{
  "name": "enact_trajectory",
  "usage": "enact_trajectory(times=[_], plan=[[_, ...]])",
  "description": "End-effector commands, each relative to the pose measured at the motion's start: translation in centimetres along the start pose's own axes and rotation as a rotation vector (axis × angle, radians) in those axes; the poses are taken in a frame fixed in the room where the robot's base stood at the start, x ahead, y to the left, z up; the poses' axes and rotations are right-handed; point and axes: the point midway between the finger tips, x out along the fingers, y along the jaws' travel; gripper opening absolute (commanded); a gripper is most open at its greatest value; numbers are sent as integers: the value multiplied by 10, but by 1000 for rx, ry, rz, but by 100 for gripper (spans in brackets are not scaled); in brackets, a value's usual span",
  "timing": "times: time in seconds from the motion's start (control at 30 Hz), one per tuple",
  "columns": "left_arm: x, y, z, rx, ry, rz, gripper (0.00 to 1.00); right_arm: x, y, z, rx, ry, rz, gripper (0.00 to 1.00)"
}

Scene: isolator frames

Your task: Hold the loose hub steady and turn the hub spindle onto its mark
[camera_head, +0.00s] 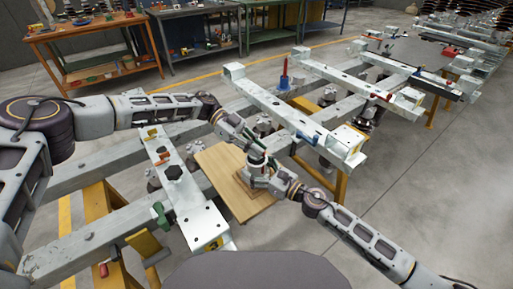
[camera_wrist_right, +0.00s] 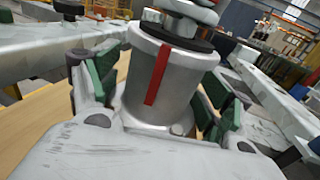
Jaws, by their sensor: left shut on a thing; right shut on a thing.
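The loose hub (camera_wrist_right: 172,85) is a grey metal cylinder with a red vertical stripe on its side. It stands upright on a pale wooden board (camera_head: 218,168). My right gripper (camera_head: 268,180) is shut around the hub body, with green pads on both sides of it in the right wrist view (camera_wrist_right: 155,98). The hub spindle (camera_wrist_right: 180,26) rises from a black collar on top of the hub; its upper part is cut off by the frame. My left gripper (camera_head: 257,162) is above the hub, shut on the spindle. I cannot tell whether the spindle lines up with the red stripe.
Pale steel frames with beams (camera_head: 300,128) stand to the right of the board, and another beam frame (camera_head: 185,195) is close on the left. Workbenches (camera_head: 95,52) with tools line the back. Grey floor is open at lower right.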

Motion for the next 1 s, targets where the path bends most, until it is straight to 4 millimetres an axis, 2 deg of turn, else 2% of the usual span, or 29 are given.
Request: enact_trajectory(times=[0.6, 1.0], plan=[[0, -1, -1, 114, 1, 266, 0, 0, 1, -1, 2, 1, 1, 9], [0, 0, -1, 145, 2, 345, 0, 0, 1, -1, 2, 1, 1, 9]])
